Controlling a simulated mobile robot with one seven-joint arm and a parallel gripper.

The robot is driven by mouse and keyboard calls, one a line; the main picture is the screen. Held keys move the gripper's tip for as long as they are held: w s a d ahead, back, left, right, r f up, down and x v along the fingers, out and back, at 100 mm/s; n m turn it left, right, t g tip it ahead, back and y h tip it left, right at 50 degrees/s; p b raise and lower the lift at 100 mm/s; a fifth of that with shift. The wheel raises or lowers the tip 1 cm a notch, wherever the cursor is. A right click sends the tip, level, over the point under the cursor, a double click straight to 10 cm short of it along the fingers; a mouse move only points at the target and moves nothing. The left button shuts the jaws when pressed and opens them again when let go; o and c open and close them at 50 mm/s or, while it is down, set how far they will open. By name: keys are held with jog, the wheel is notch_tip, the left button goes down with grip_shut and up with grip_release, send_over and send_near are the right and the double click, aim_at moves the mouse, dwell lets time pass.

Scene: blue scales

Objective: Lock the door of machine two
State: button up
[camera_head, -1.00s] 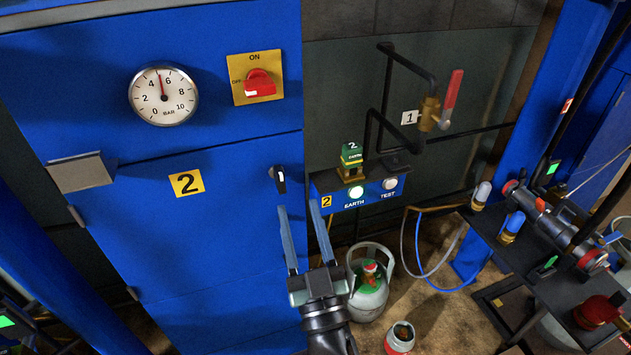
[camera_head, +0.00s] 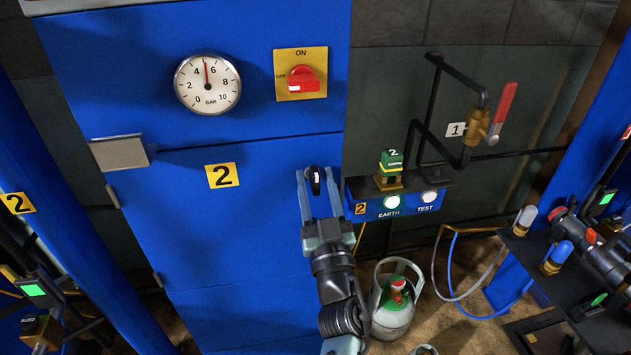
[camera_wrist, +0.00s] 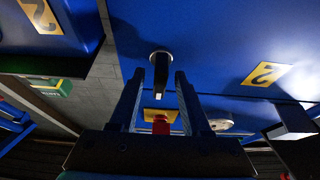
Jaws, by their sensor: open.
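The blue door of machine two (camera_head: 250,235) bears a yellow plate with a 2 (camera_head: 222,175) and looks closed. Its small black lock knob (camera_head: 315,181) sits near the door's right edge. My gripper (camera_head: 318,178) is open, with one finger on each side of the knob in the head view. In the wrist view the lock knob (camera_wrist: 160,70) shows between and just beyond the two finger tips of my gripper (camera_wrist: 159,78). Its light-tipped lever points toward the gripper's palm. I cannot tell whether the fingers touch it.
Above the door are a pressure gauge (camera_head: 207,84) and a red rotary switch (camera_head: 303,79). Right of the knob is the earth/test box (camera_head: 393,206) with a green key block (camera_head: 391,160). A gas bottle (camera_head: 394,308) stands on the floor below. A grey bracket (camera_head: 120,153) juts out at left.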

jog(key=shift+w+r, duration=0.2)
jog(key=shift+w, duration=0.15)
jog(key=shift+c, duration=0.3)
grip_shut()
